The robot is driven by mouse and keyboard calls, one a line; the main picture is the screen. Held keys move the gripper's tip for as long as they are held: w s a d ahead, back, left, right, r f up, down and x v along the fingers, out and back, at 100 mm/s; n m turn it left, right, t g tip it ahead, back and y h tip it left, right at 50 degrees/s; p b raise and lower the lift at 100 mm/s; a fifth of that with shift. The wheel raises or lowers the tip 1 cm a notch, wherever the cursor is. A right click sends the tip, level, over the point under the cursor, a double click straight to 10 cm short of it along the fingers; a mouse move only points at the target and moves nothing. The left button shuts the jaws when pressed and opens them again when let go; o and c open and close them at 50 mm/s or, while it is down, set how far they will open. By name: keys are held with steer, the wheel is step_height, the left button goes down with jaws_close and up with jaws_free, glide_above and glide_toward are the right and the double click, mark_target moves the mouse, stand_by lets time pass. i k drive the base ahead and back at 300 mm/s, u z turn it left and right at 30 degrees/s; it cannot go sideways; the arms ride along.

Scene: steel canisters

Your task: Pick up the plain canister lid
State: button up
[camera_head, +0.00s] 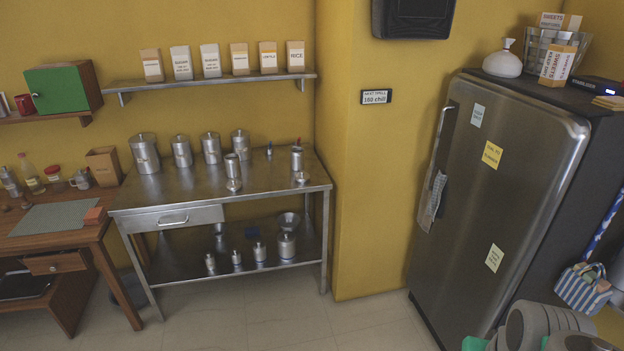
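Two small loose steel pieces that look like canister lids lie near the front of the steel table: one lid (233,185) in front of a slim canister (231,166), the other lid (301,177) in front of another slim canister (297,158). I cannot tell which is the plain one. Several larger lidded canisters stand in a row behind, the biggest canister (144,153) at the left. My gripper is not in view; only grey and green parts, likely of my arm, show at the bottom right.
The steel table (260,190) has bare room at its front. Its lower shelf (185,262) holds several small canisters and a bowl (289,221). A wooden desk (60,238) adjoins on the left, a fridge (490,200) stands right. The floor (290,318) in front is clear.

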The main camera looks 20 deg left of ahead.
mark_target(302, 177)
steer(key=u, duration=0.2)
steer(key=i, duration=1.75)
steer(key=u, duration=1.3)
steer(key=i, duration=1)
steer(key=u, duration=1.5)
steer(key=i, duration=0.3)
steer(key=u, duration=0.2)
